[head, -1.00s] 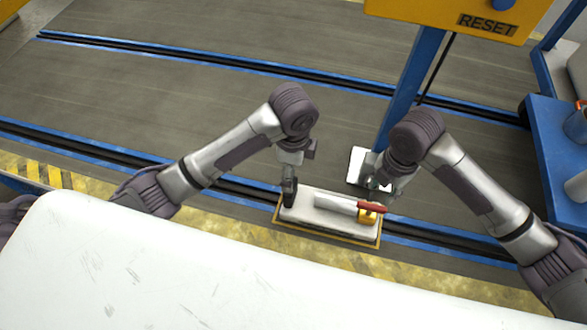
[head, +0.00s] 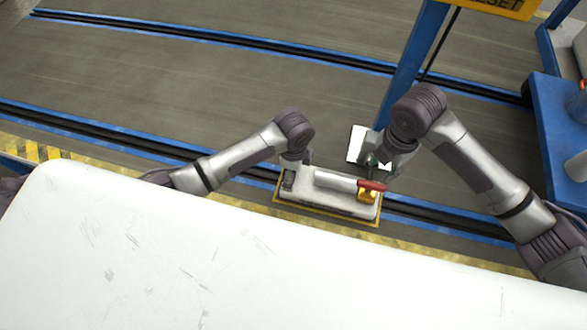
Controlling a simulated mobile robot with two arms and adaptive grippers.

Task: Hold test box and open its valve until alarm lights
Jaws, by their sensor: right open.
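The test box (head: 325,203) is a pale block on a yellow-edged base, in the middle of the head view. A grey cylinder (head: 335,181) lies along its top. A red valve handle (head: 372,185) sits above a yellow fitting at its right end. My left gripper (head: 289,181) is at the box's left end; its fingers are small and dark, so I cannot tell whether they grip it. My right gripper (head: 374,171) is open just above and behind the red handle. I cannot tell whether it touches the handle.
A yellow RESET panel (head: 490,8) is cut by the top edge. A blue cart (head: 560,135) stands at the right. Blue-edged floor tracks cross behind.

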